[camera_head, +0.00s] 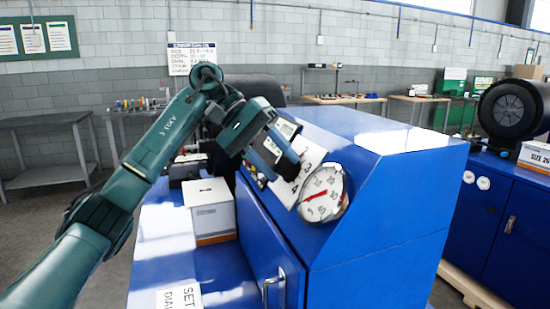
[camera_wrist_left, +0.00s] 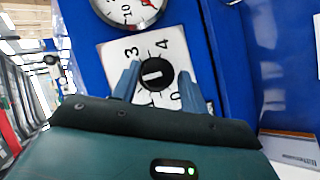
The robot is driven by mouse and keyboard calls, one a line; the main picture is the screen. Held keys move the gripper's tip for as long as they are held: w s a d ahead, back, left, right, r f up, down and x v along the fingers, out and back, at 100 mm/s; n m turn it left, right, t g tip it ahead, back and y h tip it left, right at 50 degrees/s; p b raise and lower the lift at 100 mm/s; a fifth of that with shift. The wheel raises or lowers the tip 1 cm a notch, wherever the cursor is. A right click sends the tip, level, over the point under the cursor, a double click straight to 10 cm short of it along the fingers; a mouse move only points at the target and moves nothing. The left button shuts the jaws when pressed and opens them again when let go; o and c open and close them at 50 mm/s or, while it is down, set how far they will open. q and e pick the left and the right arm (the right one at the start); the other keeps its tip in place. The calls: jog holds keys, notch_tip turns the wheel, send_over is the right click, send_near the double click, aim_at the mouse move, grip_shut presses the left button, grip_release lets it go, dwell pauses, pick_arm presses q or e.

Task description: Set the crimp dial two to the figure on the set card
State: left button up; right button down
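In the left wrist view a black dial knob (camera_wrist_left: 153,73) with a white mark sits on a white plate (camera_wrist_left: 115,52) bearing figures such as 3, 4, 1 and 0. My left gripper (camera_wrist_left: 159,70) is open, its blue fingers on either side of the knob; contact cannot be told. A white card (camera_head: 180,296) lettered SET and DIAL lies at the bottom edge, cut off, with no figure visible. My right gripper is out of view.
A round gauge with a red needle (camera_head: 325,193) is beside the plate. A white box (camera_head: 210,210) stands on the blue bench, left of the machine (camera_head: 375,195). The cabinet handle (camera_head: 274,288) sticks out below. A lettered board (camera_head: 192,58) hangs on the wall.

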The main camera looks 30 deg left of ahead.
pick_arm(q)
jog(key=shift+o, duration=0.7)
jog(key=shift+d+f, duration=0.1)
jog(key=shift+w+d, duration=0.15)
jog(key=p+v, duration=0.3)
jog(key=v, duration=1)
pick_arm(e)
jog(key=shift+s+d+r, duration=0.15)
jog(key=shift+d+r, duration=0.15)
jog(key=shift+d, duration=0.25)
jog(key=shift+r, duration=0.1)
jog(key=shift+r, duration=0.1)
